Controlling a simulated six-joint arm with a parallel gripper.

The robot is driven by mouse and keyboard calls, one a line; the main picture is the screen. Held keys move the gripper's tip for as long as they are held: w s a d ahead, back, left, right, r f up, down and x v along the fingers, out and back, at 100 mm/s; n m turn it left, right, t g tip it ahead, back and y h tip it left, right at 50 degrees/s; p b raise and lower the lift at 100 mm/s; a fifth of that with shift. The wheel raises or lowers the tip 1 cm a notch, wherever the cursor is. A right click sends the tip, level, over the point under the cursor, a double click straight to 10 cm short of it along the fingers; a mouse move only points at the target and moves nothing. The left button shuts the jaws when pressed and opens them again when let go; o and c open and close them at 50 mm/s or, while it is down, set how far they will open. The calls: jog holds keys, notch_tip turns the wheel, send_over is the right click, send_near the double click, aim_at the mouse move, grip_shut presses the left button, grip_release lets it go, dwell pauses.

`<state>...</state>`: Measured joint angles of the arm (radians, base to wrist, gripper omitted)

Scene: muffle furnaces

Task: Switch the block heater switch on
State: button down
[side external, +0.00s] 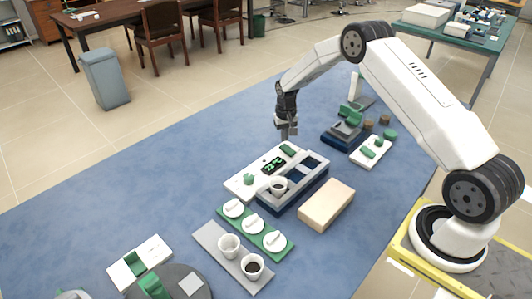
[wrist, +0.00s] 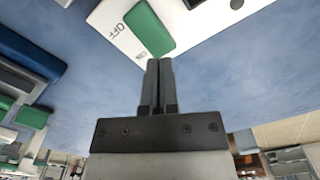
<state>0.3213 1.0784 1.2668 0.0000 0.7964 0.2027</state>
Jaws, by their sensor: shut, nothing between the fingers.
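The block heater (side external: 262,182) stands on the blue table in the side view, with a white front panel, a lit green display (side external: 273,166) and dark wells. Its green switch (side external: 288,150) sits at the panel's far end. In the wrist view the green switch (wrist: 150,28) lies beside the printed words OFF and ON. My gripper (side external: 287,138) is shut and empty, pointing down just above the switch. In the wrist view my fingertips (wrist: 159,62) are by the switch's ON end; whether they touch it I cannot tell. I cannot tell which way the switch is tilted.
A white crucible (side external: 279,186) stands on the heater. A tan block (side external: 327,204) lies beside it. A green holder with white lids (side external: 252,224) and a grey tray with two cups (side external: 233,262) stand nearer. A dark blue device (side external: 345,134) stands behind right. The table left of the heater is clear.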

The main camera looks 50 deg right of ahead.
aim_at(284, 147)
jog(key=shift+f, duration=1.35)
dwell(1.2)
jog(key=shift+r, duration=3.55)
jog(key=shift+s+a+r, duration=0.15)
jog(key=shift+a+r, duration=0.15)
jog(key=s+a+r+n+t, duration=0.1)
jog(key=s+a+r+n, duration=0.2)
jog(key=s+a, duration=0.5)
jog(key=s+a+r+n+t, duration=0.1)
jog(key=s+a+r+n, duration=0.2)
jog(key=s, duration=1.3)
jog(key=a+r, duration=0.3)
jog(key=a, duration=0.3)
jog(key=shift+s+r+t, duration=0.25)
jog(key=shift+s+t, duration=0.05)
